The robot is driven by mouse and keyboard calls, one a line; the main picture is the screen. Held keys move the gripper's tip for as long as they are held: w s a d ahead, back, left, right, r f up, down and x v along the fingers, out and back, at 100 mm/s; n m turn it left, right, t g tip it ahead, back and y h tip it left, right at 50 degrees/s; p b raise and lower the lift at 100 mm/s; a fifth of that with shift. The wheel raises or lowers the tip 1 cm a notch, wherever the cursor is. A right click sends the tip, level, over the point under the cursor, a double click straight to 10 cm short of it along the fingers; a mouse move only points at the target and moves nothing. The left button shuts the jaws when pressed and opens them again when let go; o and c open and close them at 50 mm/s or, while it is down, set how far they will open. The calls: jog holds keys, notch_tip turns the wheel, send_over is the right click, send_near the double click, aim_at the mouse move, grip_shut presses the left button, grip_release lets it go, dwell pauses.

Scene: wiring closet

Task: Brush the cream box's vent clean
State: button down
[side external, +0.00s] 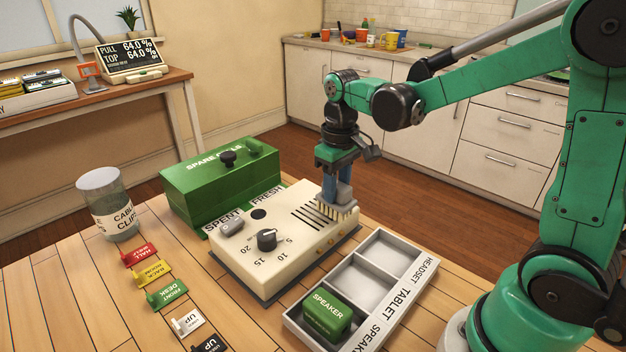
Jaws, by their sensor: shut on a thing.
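The cream box (280,265) sits on a dark base in the middle of the wooden table. Its vent, a set of dark slots (308,217), is on the top face toward the back right. My gripper (338,182) is above the right end of the vent, pointing down, shut on a blue-handled brush (335,206). The brush's pale bristles are at the box top beside the slots and hide part of that area. I cannot tell how firmly they touch. A dark knob (267,239), a grey button and a dark round hole are also on the box top.
A green box (220,185) stands behind left. A grey tray (365,290) with a green speaker block (327,315) lies front right. A glass jar (108,205) and several coloured tags (152,272) are at left. The table's front left is clear.

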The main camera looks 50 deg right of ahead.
jog(key=shift+f, duration=0.75)
jog(key=shift+w, duration=0.15)
jog(key=shift+w+r, duration=0.1)
jog(key=shift+w, duration=0.95)
jog(key=shift+s+f, duration=0.2)
jog(key=shift+s, duration=1)
jog(key=shift+w, duration=1.2)
jog(key=shift+s+r, duration=0.2)
jog(key=shift+s, duration=1)
jog(key=shift+r, duration=0.9)
